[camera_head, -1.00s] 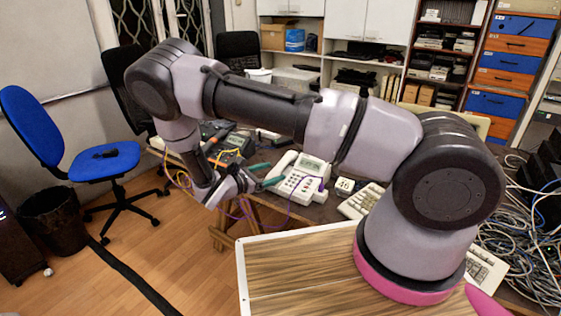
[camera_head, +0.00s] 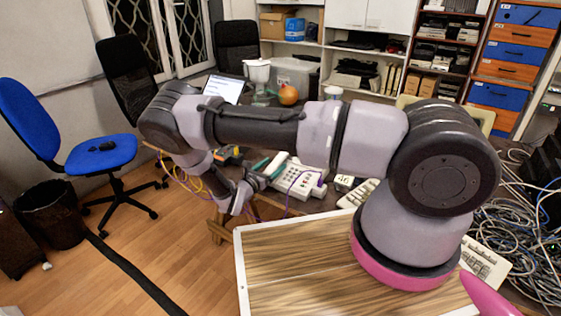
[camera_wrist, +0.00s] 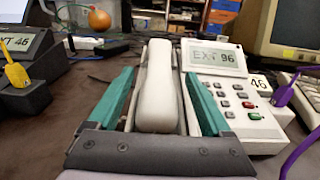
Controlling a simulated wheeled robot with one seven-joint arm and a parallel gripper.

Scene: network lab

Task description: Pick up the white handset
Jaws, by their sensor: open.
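The white handset (camera_wrist: 156,95) lies lengthwise along the left side of a white desk phone (camera_wrist: 232,95) in the wrist view. My gripper (camera_wrist: 159,74) is open, with one teal finger on each side of the handset. A narrow gap shows between the handset and each finger, so contact is not visible. The near end of the handset is close to the dark gripper body. In the head view the phone (camera_head: 291,181) stands on the dark desk, with my gripper (camera_head: 266,164) at its left side; the handset is hard to make out there.
A black device (camera_wrist: 22,75) with a yellow plug stands left of the phone. A purple plug (camera_wrist: 281,96) and a beige keyboard (camera_wrist: 305,88) are to the right. An orange ball (camera_head: 288,94) sits farther back. Tangled cables (camera_head: 530,225) lie at the right.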

